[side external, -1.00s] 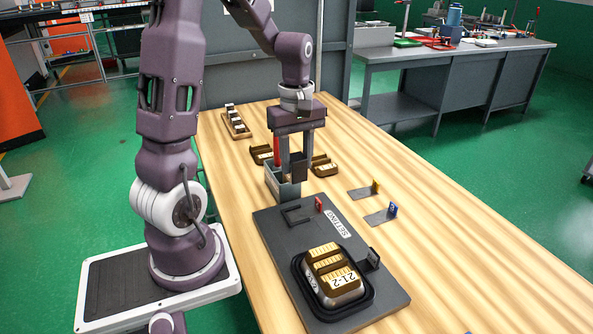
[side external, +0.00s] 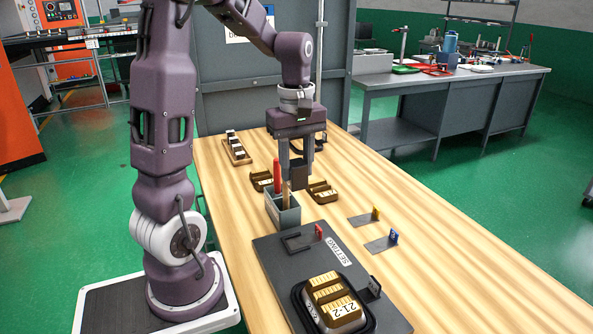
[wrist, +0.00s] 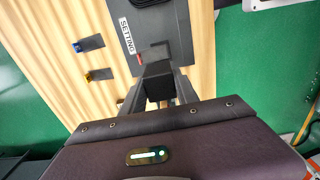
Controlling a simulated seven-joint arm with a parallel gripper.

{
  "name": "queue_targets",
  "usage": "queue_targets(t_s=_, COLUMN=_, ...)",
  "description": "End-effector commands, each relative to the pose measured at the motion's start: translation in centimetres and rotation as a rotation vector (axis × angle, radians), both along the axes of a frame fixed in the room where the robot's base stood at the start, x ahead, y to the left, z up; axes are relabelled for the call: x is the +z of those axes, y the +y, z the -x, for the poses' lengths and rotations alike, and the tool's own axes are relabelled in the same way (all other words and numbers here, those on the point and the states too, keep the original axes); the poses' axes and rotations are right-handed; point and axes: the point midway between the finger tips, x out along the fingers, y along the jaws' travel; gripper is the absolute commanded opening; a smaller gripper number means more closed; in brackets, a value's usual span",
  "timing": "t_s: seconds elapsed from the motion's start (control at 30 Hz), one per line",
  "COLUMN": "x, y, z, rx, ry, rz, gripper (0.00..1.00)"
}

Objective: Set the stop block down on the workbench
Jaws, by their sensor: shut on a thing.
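The stop block (side external: 299,175) is a small dark block. My gripper (side external: 297,163) is shut on it and holds it in the air, just above and behind the grey bin in the side external view. In the wrist view the black block (wrist: 158,84) sits between the two fingers. The workbench (side external: 450,270) has a light striped wooden top, with the dark plate marked SETTING (side external: 285,262) on its near part. The block's underside and its exact height above the bench cannot be told.
The grey bin (side external: 283,215) holds a red-handled tool. Two brown trays (side external: 322,191) (side external: 261,181) lie near it. Brackets with yellow (side external: 375,213) and blue (side external: 393,236) tabs stand right.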

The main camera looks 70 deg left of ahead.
Motion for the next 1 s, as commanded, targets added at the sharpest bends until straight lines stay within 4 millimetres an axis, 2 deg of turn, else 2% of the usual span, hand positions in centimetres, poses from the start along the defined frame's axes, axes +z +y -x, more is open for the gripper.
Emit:
queue_targets(t_s=0.33, x=0.0, y=-0.2, z=-0.6, rx=-0.009, ry=-0.001, rz=0.0, gripper=0.0)
queue_targets(t_s=0.47, x=-0.3, y=-1.3, z=-3.1, rx=-0.05, ry=0.0, rz=0.001, gripper=0.0)
queue_targets(t_s=0.57, x=-0.9, y=-3.1, z=-6.2, rx=-0.099, ry=0.001, rz=0.001, gripper=0.0)
queue_targets(t_s=0.67, x=-1.7, y=-5.6, z=-9.4, rx=-0.154, ry=0.002, rz=0.0, gripper=0.0)
queue_targets(t_s=0.77, x=-2.7, y=-9.1, z=-12.7, rx=-0.217, ry=0.002, rz=0.0, gripper=0.0)
queue_targets(t_s=0.9, x=-4.7, y=-15.6, z=-16.6, rx=-0.311, ry=0.003, rz=0.0, gripper=0.0)
queue_targets(t_s=1.0, x=-6.3, y=-20.9, z=-18.5, rx=-0.378, ry=0.004, rz=-0.001, gripper=0.0)
